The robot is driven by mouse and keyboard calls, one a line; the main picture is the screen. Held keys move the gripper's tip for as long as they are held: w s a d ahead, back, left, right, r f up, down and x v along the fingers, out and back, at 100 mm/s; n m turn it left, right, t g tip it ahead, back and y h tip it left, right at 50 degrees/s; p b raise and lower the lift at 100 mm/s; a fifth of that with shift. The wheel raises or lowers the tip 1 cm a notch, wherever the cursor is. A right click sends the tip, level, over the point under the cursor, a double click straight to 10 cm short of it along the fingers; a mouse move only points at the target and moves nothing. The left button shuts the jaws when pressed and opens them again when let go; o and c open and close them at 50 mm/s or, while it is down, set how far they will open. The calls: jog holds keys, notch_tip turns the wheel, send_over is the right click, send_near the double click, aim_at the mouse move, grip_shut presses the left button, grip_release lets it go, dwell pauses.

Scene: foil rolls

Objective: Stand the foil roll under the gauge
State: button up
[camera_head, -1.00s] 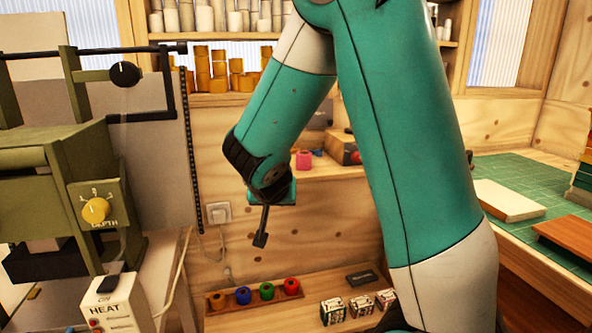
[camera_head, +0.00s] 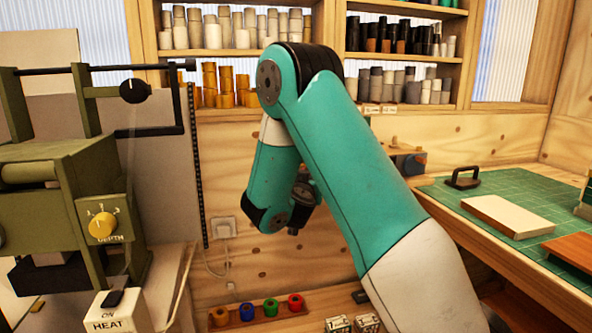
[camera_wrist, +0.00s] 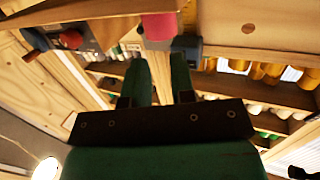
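A pink foil roll (camera_wrist: 160,26) shows at the top of the wrist view, beyond my fingertips and apart from them. My gripper (camera_wrist: 160,62) has its two green fingers spread with an empty gap between them. In the head view my forearm and wrist hide the fingers and the pink roll. Beside the roll in the wrist view is a dark upright piece with a blue part (camera_wrist: 187,46); I cannot tell whether this is the gauge. A grey device (camera_wrist: 82,28) with a red knob stands further left.
In the head view a wooden rack (camera_head: 258,315) holds several coloured rolls low down. A green press (camera_head: 70,205) with a yellow dial stands at left. Shelves (camera_head: 225,53) of rolls line the back wall. A green cutting mat (camera_head: 500,200) lies on the right bench.

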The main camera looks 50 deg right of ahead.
jog(key=shift+w+d+f+p, duration=0.45)
jog(key=shift+w+d+p, duration=0.2)
jog(key=shift+d+p, duration=0.15)
jog(key=shift+w+d+f+p, duration=0.4)
jog(key=shift+w+d+p, duration=0.25)
jog(key=shift+d, duration=0.25)
jog(key=shift+w+d+p, duration=0.35)
jog(key=shift+w+d, duration=0.25)
jog(key=shift+w, duration=0.4)
jog(key=shift+w+d+p, duration=0.3)
jog(key=shift+w+d, duration=0.35)
jog(key=shift+w, duration=0.35)
jog(key=shift+w+d+p, duration=0.35)
jog(key=shift+w+d, duration=0.25)
jog(key=shift+w, duration=0.4)
jog(key=shift+w+d, duration=0.4)
jog(key=shift+w, duration=0.3)
jog(key=shift+w+d, duration=0.4)
jog(key=shift+w, duration=0.25)
jog(key=shift+w+d, duration=0.4)
jog(key=shift+w, duration=0.3)
jog(key=shift+f, duration=0.1)
